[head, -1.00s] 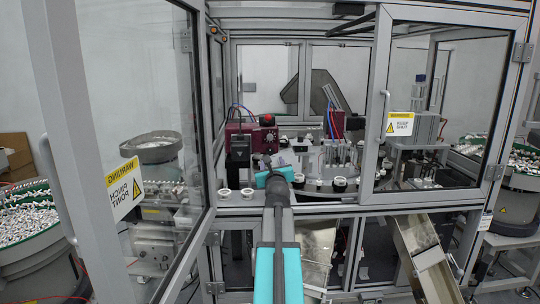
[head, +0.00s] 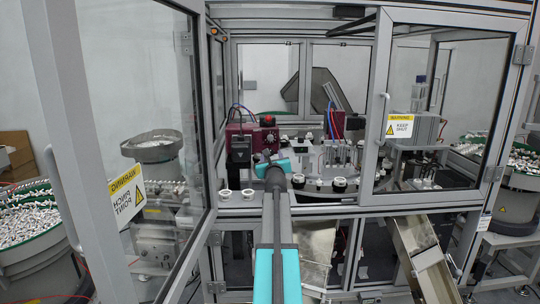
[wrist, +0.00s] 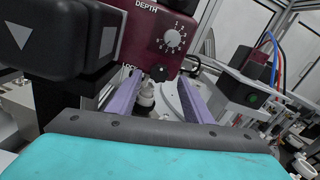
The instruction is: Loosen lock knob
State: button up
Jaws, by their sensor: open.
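A maroon unit stands inside the open cell (head: 266,140). In the wrist view its face (wrist: 193,10) carries a white numbered dial under the word DEPTH (wrist: 172,40). Below the dial, beside a partly hidden LOCK label, is a small black knob (wrist: 159,73), which looks like the lock knob. My gripper (wrist: 160,82) is open, with its two purple fingers pointing towards the knob, one on each side. I cannot tell whether either finger touches it. In the head view my gripper (head: 266,161) is in front of the unit, and the lock knob cannot be made out.
A black block with a white triangle (wrist: 50,38) sits close at the left of the fingers. White round parts (head: 248,193) lie along the front of the cell.

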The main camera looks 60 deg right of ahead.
jog(key=shift+p+x, duration=0.3)
jog(key=shift+x, duration=1.4)
